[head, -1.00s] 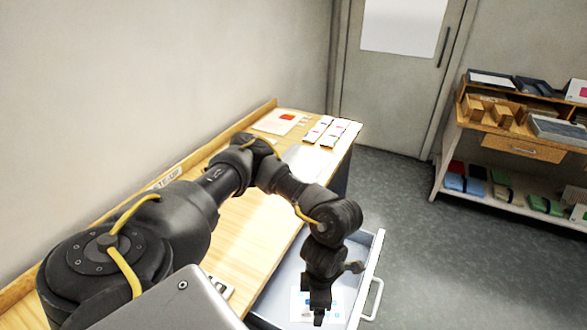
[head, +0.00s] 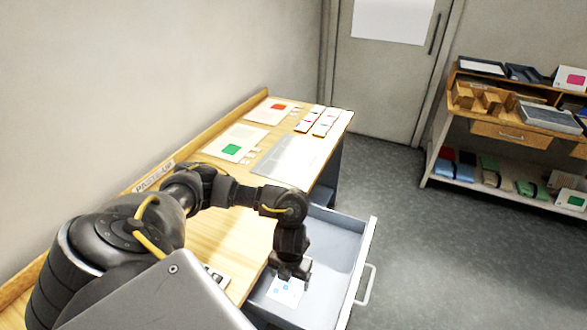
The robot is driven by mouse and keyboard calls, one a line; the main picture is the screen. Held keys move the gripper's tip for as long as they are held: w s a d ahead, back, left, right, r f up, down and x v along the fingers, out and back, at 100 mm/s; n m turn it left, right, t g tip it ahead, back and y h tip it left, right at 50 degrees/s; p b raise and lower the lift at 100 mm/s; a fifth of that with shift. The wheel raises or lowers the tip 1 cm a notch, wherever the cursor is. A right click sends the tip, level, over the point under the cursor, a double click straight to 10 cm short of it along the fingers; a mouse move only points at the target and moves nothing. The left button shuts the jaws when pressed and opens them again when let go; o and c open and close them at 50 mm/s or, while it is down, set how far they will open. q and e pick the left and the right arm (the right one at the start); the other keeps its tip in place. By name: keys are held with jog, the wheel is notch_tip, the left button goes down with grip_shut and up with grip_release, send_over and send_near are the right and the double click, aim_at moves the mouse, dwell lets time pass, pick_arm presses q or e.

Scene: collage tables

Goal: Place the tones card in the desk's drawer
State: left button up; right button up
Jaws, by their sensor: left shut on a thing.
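A white card with small blue marks (head: 285,291), which looks like the tones card, shows just under my left gripper (head: 291,272). My left gripper is shut on its upper edge, which the fingers partly hide. The desk's drawer (head: 329,243) is pulled open, pale inside, with a white front and a handle (head: 367,285) on its right. The card and gripper are over the near left part of the drawer. I cannot tell whether the card touches the drawer floor. My right gripper is not in view.
The wooden desk (head: 215,232) runs along the wall, with a sheet with a green square (head: 235,141), a sheet with a red square (head: 270,111), a grey mat (head: 288,154) and small cards (head: 322,121). A shelf unit (head: 505,130) stands at right. The floor between is clear.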

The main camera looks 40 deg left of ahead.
pick_arm(q)
jog(key=w+a+f, duration=0.1)
jog(key=w+f, duration=0.1)
jog(key=w+a+f+b, duration=0.1)
jog(key=w+f, duration=0.1)
jog(key=w+a+f, duration=0.2)
jog(key=shift+w+a+f, duration=0.1)
jog(key=shift+w+f, duration=0.05)
jog(key=shift+f, duration=0.25)
jog(key=shift+w+a+f+b, duration=0.15)
jog(key=shift+f+b, duration=0.2)
jog(key=shift+f, duration=1.4)
jog(key=shift+f, duration=0.15)
jog(key=o, duration=0.9)
jog(key=shift+c, duration=0.2)
